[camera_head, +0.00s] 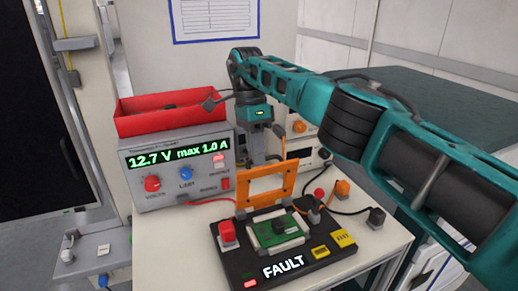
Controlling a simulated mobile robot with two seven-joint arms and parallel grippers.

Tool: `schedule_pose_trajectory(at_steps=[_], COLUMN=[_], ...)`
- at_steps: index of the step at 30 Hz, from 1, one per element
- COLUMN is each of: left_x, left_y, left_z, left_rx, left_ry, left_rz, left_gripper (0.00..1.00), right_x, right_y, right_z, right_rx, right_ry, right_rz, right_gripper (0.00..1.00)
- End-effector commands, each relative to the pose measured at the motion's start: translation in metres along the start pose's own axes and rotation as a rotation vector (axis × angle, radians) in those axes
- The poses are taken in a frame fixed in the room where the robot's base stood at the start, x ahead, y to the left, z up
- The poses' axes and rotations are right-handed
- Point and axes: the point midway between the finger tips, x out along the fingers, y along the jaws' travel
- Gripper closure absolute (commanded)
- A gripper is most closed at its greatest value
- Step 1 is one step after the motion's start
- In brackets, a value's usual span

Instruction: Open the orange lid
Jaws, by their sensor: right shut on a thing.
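The orange lid (250,187) is a frame with an open middle. It stands raised, near upright, at the back edge of the black test fixture (233,259). A green circuit board (272,232) lies uncovered in the fixture. My right gripper (266,160) points down at the lid's upper edge and is shut on the lid; its fingertips are small and partly hidden. My left gripper is out of view.
A grey power supply (142,202) reading 12.7 V stands left of the fixture, with a red bin (160,124) on top. A grey instrument (316,155) stands behind. Cables and plugs lie right of the lid. The white tabletop (178,245) is clear at front left.

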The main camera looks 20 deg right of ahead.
Motion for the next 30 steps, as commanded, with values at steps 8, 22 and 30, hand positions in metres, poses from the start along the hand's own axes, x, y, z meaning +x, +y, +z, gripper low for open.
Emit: schedule_pose_trajectory(at_steps=[8, 22, 30], left_x=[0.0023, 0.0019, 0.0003], left_y=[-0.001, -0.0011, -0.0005], left_z=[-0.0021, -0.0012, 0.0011], left_rx=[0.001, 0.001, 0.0], left_ry=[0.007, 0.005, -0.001], left_rz=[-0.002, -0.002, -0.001], left_gripper=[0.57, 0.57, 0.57], right_x=[0.0118, 0.0117, 0.009], right_y=[0.0001, 0.0004, 0.0008], right_z=[0.0032, 0.0035, 0.0031], right_rx=[0.0, -0.001, -0.001], right_ry=[-0.001, -0.002, -0.002], right_rz=[0.036, 0.039, 0.037], right_gripper=[1.0, 1.0, 0.66])
